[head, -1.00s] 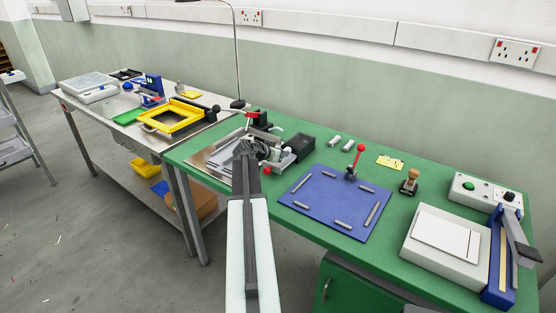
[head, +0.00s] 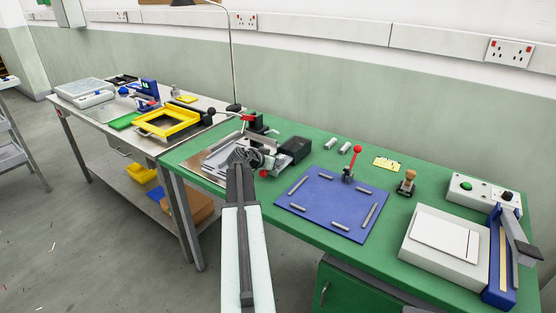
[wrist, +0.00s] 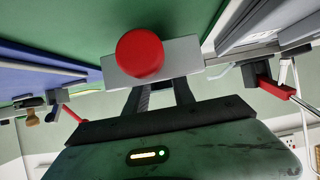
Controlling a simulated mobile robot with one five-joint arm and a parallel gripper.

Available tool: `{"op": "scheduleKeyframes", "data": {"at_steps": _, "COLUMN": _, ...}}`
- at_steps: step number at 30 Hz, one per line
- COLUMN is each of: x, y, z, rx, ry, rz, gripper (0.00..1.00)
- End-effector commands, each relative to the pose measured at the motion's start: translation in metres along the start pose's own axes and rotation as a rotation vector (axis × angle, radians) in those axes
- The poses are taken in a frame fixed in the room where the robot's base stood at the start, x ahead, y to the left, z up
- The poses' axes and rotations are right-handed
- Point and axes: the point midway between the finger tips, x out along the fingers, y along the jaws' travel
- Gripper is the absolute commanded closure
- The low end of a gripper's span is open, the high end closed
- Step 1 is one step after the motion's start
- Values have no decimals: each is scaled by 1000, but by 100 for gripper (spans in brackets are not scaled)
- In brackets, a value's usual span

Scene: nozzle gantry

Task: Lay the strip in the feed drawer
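My gripper (head: 242,157) is low over the left part of the green bench, at a grey metal fixture (head: 222,154). In the wrist view its two dark fingers (wrist: 162,95) stand apart, with a gap between them; their tips are hidden behind a grey plate. A round red knob (wrist: 140,53) sits on this grey plate (wrist: 182,55). A small red part (head: 263,173) shows beside the gripper in the head view. I cannot clearly pick out the strip, and the drawer's inside is hidden by my arm.
A black box (head: 294,149) stands right of the fixture. A blue board (head: 328,205) with grey bars and a red-knobbed lever lies further right. A yellow card (head: 387,164), a wooden-handled stamp (head: 407,183) and a white press (head: 447,245) follow. A yellow frame (head: 170,121) is on the left table.

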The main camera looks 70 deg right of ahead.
Motion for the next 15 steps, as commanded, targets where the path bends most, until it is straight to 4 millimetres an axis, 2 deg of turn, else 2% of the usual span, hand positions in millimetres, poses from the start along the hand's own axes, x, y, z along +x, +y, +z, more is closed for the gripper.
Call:
{"op": "scheduleKeyframes", "data": {"at_steps": 1, "x": -16, "y": 1, "z": -4, "rx": -1, "ry": 0, "rz": -2, "gripper": 70}}
{"op": "scheduleKeyframes", "data": {"at_steps": 3, "x": -34, "y": 2, "z": -5, "rx": -2, "ry": 1, "rz": -2, "gripper": 70}}
{"op": "scheduleKeyframes", "data": {"at_steps": 9, "x": -83, "y": 2, "z": -5, "rx": -2, "ry": 0, "rz": -2, "gripper": 70}}
{"op": "scheduleKeyframes", "data": {"at_steps": 15, "x": -109, "y": 1, "z": -2, "rx": -1, "ry": 1, "rz": 0, "gripper": 70}}
